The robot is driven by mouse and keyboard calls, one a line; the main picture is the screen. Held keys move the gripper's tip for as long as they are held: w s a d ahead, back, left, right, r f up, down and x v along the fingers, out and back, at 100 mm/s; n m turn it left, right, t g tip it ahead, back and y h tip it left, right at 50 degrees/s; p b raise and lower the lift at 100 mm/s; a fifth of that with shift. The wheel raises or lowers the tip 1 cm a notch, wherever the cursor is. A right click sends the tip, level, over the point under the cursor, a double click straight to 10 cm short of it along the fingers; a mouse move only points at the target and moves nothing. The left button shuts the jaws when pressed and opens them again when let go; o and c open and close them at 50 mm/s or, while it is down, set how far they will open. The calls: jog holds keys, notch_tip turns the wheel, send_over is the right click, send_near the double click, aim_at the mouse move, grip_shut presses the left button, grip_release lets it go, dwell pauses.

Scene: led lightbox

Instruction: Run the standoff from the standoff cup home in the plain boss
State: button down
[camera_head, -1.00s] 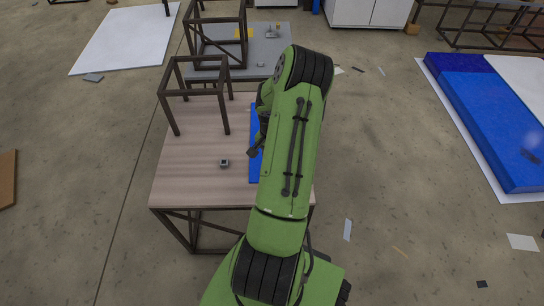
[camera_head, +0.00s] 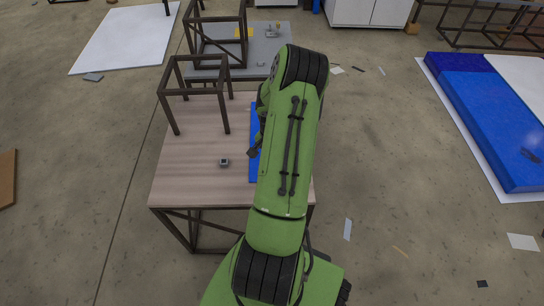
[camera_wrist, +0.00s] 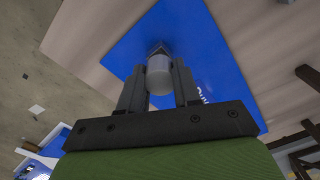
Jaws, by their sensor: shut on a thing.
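In the wrist view my gripper (camera_wrist: 160,68) is shut on a light grey cylinder, the standoff (camera_wrist: 159,84), with one dark finger on each side. A small dark part (camera_wrist: 158,49) shows at its far end, over the blue panel (camera_wrist: 215,75); I cannot tell whether the two touch or whether this is the boss. In the head view the blue panel (camera_head: 254,145) lies on the wooden table, mostly hidden by my arm. The dark end of my gripper (camera_head: 253,152) shows at its left edge. A small dark block with a light top (camera_head: 223,162) stands on the table; I cannot tell whether it is the cup.
A dark open frame (camera_head: 193,90) stands on the far left of the wooden table (camera_head: 185,185). Behind is a grey table (camera_head: 270,50) with another frame and small items. The left front of the wooden table is clear.

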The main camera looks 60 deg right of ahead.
jog(key=shift+f+b, duration=0.55)
jog(key=shift+f, duration=0.25)
